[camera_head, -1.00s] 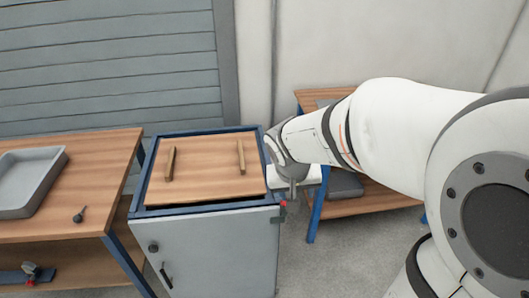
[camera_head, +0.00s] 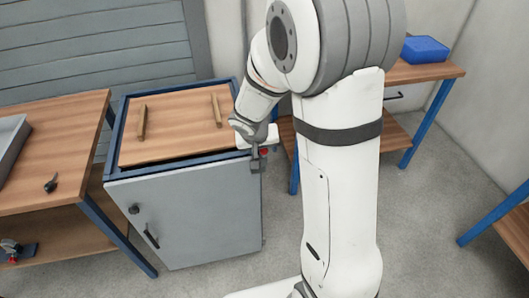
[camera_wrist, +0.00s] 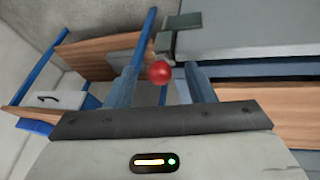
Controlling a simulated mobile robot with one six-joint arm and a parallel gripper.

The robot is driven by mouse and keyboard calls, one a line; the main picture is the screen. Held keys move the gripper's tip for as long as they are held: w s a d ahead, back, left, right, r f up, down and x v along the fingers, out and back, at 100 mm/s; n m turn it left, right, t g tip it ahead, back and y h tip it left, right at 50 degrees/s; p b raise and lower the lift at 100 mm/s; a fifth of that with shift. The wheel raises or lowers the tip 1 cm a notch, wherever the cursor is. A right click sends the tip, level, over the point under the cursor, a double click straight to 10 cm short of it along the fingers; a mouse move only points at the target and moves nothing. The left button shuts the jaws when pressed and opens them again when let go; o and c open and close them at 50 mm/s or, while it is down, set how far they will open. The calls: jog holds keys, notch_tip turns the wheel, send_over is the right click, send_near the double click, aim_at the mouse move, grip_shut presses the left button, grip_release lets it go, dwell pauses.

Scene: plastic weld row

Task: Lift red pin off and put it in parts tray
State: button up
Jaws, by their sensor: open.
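The red pin shows as a round red head (camera_wrist: 159,72) beside a grey bracket (camera_wrist: 179,37) at the cabinet's edge. In the head view the red pin (camera_head: 264,151) is small and partly hidden at the cabinet's front right corner. My gripper (camera_wrist: 161,80) is open, with one finger on each side of the red head in the wrist view. I cannot tell whether the fingers touch it. A shallow grey tray (camera_head: 10,145), apparently the parts tray, is on the left bench, cut off by the picture edge.
The cabinet (camera_head: 185,215) has a wooden lid (camera_head: 175,125) with two wooden bars. A small dark knobbed part (camera_head: 51,184) lies on the left bench (camera_head: 75,130). A blue bin (camera_head: 425,49) stands on the right bench. Open floor lies right of the cabinet.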

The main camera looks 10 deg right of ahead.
jog(key=c, duration=1.1)
jog(key=shift+o, duration=0.2)
notch_tip(320, 180, up, 10)
jog(key=p, duration=0.2)
